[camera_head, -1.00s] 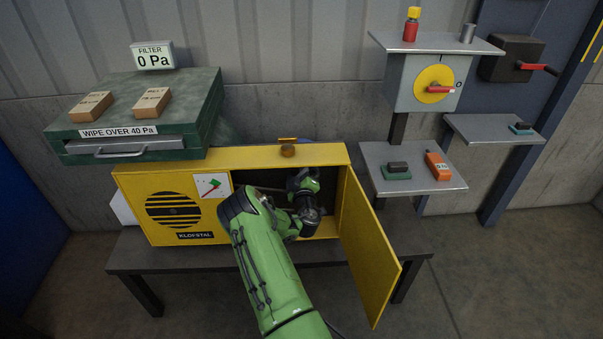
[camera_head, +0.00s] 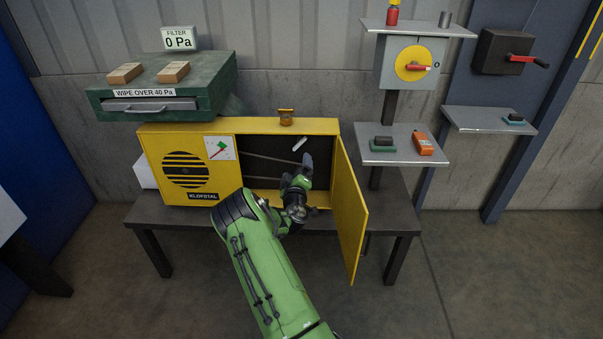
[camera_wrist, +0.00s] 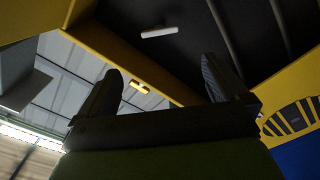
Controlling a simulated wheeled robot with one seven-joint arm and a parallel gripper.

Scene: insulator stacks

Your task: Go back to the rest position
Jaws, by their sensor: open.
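My gripper (camera_head: 302,175) is at the open front of the yellow cabinet (camera_head: 226,126), partly hidden by my own green wrist and arm. In the wrist view my gripper (camera_wrist: 168,82) shows two dark fingers spread wide apart with nothing between them. The cabinet's dark interior (camera_wrist: 250,30) is beyond the fingers. A small white bar (camera_wrist: 159,32) is inside it, and it also shows in the head view (camera_head: 299,144) above my gripper. The cabinet door (camera_head: 349,212) stands open to the right of my arm.
The cabinet stands on a dark table (camera_head: 160,217). A green filter box (camera_head: 215,82) with two tan blocks is at the back left. Grey shelves (camera_head: 402,156) with small items and a switch box (camera_head: 411,66) are at the right. The floor in front is open.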

